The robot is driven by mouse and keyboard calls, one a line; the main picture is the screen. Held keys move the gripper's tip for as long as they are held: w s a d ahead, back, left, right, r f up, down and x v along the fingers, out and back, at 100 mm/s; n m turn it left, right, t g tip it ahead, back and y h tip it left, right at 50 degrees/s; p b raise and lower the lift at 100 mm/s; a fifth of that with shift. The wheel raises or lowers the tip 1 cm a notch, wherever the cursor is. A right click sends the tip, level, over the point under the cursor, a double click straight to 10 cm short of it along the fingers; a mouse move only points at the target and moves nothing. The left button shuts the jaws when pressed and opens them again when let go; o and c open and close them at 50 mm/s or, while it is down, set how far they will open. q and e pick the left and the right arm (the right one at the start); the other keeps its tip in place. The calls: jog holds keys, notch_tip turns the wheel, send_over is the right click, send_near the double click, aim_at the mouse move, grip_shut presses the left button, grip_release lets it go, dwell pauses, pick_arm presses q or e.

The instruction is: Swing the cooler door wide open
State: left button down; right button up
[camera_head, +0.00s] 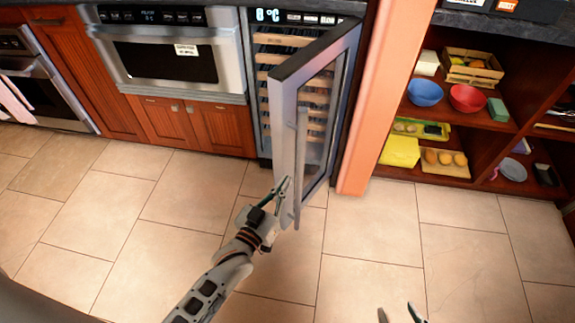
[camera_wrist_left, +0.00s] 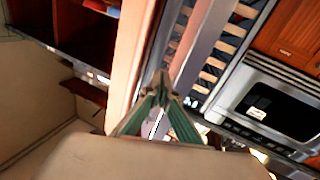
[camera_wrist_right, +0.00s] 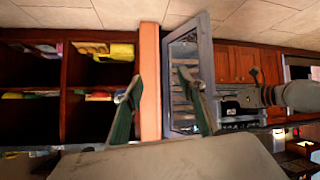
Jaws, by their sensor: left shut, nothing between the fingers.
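In the left wrist view the fingertips (camera_wrist_left: 162,82) meet in front of a grey frame. My right gripper (camera_head: 398,312) is at the bottom edge of the head view, away from the door. In the right wrist view its fingers (camera_wrist_right: 165,85) are apart and empty. The door (camera_wrist_right: 187,75) shows beyond them.
A salmon-coloured post (camera_head: 375,95) stands right of the cooler. Open shelves (camera_head: 465,125) with bowls and food lie further right. A microwave drawer (camera_head: 175,60) and wooden cabinets (camera_head: 190,125) are to the left. The tiled floor (camera_head: 370,235) in front is clear.

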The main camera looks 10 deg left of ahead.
aim_at(286, 140)
pick_arm(q)
jog(key=s+a+r+n+g+h+p, duration=0.1)
jog(key=s+a+r+n+h+p, duration=0.1)
jog(key=r+n, duration=0.45)
jog(key=s+a+r+n+h+p, duration=0.1)
jog(key=s+a+r+n, duration=0.15)
jog(key=r+n, duration=0.45)
jog(key=shift+n, duration=0.45)
jog(key=x, duration=0.6)
jog(key=f+x, duration=0.1)
jog(key=x, duration=0.2)
jog(key=shift+w+a+b, duration=0.1)
jog(key=shift+a+b, duration=0.2)
jog(key=shift+b, duration=0.1)
jog(key=shift+x, duration=0.8)
pick_arm(e)
jog(key=shift+d+r, duration=0.25)
jog(key=shift+r, duration=0.1)
jog(key=shift+w+d, duration=0.1)
jog(key=shift+w, duration=0.05)
